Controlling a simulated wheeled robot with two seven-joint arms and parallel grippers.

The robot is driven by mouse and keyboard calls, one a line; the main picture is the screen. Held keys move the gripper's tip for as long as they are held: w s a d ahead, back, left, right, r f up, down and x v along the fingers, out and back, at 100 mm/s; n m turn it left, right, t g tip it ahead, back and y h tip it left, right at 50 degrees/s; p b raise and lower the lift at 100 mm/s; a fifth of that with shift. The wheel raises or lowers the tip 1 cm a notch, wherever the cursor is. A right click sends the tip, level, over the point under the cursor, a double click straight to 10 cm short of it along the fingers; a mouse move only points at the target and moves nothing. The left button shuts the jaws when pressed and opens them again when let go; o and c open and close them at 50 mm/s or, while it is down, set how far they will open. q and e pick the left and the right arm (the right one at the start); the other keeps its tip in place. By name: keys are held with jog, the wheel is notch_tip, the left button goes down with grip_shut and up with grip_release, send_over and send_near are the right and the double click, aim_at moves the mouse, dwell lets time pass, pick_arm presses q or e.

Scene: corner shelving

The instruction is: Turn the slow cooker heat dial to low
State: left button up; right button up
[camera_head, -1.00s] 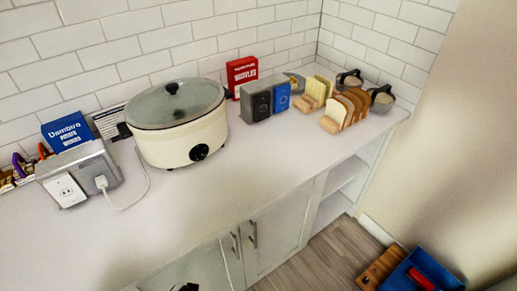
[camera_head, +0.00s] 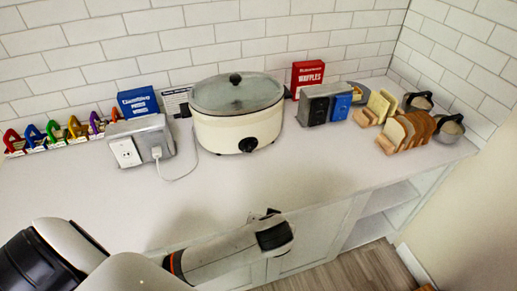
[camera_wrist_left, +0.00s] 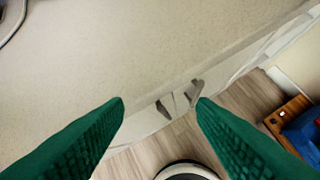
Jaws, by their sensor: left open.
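The slow cooker (camera_head: 215,133) stands on the counter against the tiled wall in the head view, cream with a glass lid and black knob. Its black heat dial (camera_head: 248,144) is on the front; its setting is too small to read. My left arm reaches in from the lower left, its wrist in front of the counter's front edge, below and in front of the cooker. In the left wrist view my left gripper (camera_wrist_left: 160,102) is open and empty, its green fingers apart, pointing towards the counter edge and cabinet handles. My right gripper is not in view.
An outlet box (camera_head: 140,143) with a plugged white cord sits left of the cooker. A grey-and-blue box (camera_head: 325,104), a red waffles box (camera_head: 307,75) and bread slices in a rack (camera_head: 408,132) stand right. The counter (camera_head: 330,170) before the cooker is clear.

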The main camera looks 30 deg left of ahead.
aim_at(250, 149)
pick_arm(q)
jog(key=w+a+r+n+t+y, duration=0.3)
jog(key=w+a+r+n+y, duration=0.35)
jog(key=w+a, duration=0.4)
jog(key=x, duration=0.3)
jog(key=w+p+x, duration=0.1)
jog(key=x, duration=0.2)
jog(key=w+d+p+x, duration=0.1)
jog(key=x, duration=0.3)
jog(key=shift+r, duration=0.3)
jog(key=shift+w+a+f, duration=0.3)
jog(key=shift+w+a, duration=0.05)
jog(key=shift+a, duration=0.05)
jog(key=shift+c, duration=0.3)
jog(key=c, duration=0.9)
